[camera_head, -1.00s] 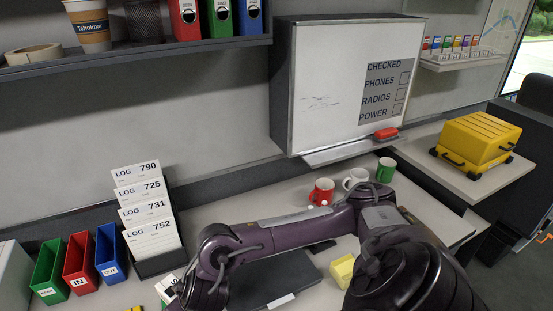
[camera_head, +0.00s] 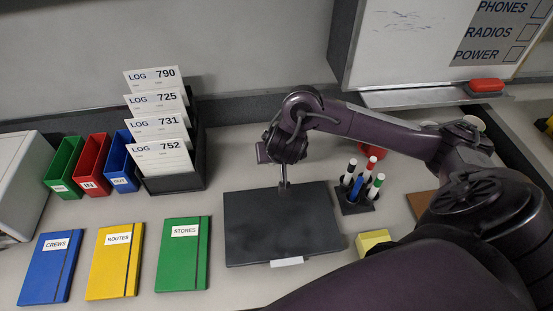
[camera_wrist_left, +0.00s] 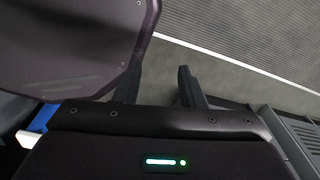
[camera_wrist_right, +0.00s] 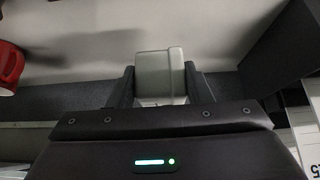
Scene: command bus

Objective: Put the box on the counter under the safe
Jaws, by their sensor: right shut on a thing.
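A small pale grey box (camera_wrist_right: 160,66) is between the fingers of my right gripper (camera_wrist_right: 158,92) in the right wrist view; the fingers are shut on its sides. In the head view my right gripper (camera_head: 284,160) is over the counter, behind a dark flat case (camera_head: 275,232); the box is hidden there. A light grey cabinet (camera_head: 18,165) stands at the left edge, partly cut off; I cannot tell whether it is the safe. My left gripper (camera_wrist_left: 158,88) shows only in the left wrist view, its fingers apart and empty above a ridged floor.
Blue (camera_head: 50,270), yellow (camera_head: 113,265) and green (camera_head: 183,255) notebooks lie along the front left. A log rack (camera_head: 175,183) and coloured bins (camera_head: 92,165) stand behind. A marker holder (camera_head: 352,202) and yellow block (camera_head: 372,239) are right of the case. Bare counter (camera_head: 220,165) lies beside the rack.

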